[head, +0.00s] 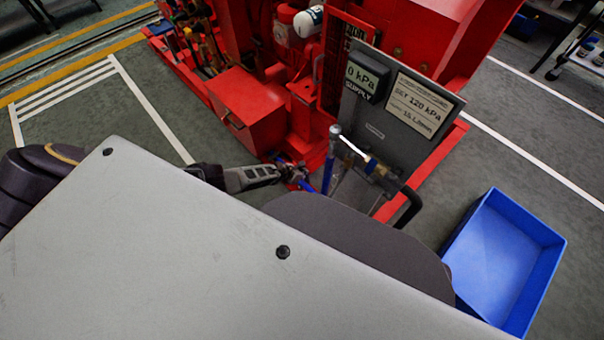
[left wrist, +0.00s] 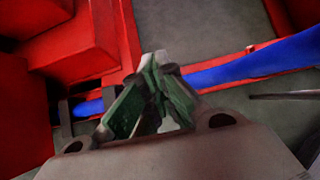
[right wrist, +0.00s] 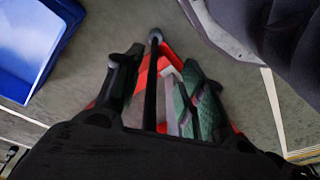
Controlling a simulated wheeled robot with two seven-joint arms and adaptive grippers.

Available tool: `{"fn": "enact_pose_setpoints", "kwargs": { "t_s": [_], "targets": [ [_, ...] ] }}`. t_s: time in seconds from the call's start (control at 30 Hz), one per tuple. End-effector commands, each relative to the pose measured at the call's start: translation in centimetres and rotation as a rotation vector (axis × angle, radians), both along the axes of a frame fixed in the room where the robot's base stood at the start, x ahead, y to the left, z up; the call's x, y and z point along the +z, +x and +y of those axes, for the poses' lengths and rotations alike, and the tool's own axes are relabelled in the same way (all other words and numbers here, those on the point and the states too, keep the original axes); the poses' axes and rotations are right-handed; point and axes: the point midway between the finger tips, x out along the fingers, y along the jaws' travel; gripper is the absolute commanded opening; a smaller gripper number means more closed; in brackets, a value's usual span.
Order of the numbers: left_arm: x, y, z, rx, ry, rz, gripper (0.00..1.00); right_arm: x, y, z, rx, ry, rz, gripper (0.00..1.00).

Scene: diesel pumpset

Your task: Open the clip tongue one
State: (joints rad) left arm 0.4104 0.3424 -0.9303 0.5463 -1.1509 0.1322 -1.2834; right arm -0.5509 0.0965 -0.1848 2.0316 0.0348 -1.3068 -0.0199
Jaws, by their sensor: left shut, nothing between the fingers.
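I cannot make out clip tongue one clearly in any view. A small red and blue fitting (head: 297,176) sits at the tip of my left gripper (head: 280,171), beside the blue hose (head: 328,172). In the left wrist view the gripper's (left wrist: 158,85) green-padded fingers meet at the tips with nothing between them. The blue hose (left wrist: 250,65) runs behind and beyond the fingertips. In the right wrist view my right gripper (right wrist: 160,75) has its fingers apart. A thin black bar (right wrist: 152,85) shows between them; I cannot tell whether they touch it.
The red pumpset (head: 245,105) fills the back. A grey panel (head: 372,132) with gauge and label plates stands beside brass fittings (head: 373,167) and a black bent handle or hose (head: 411,205). A blue bin (head: 505,255) is on the floor at right. Floor left of the pumpset is clear.

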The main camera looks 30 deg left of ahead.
Motion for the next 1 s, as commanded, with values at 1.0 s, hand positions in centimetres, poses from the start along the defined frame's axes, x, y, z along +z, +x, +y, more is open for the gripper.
{"fn": "enact_pose_setpoints", "kwargs": {
  "t_s": [1.0],
  "targets": [
    [0.5,2.2,-0.9,-0.001,0.000,-0.001,0.00,0.4,0.5,0.1,-0.001,0.004,-0.013,0.40]
  ]
}}
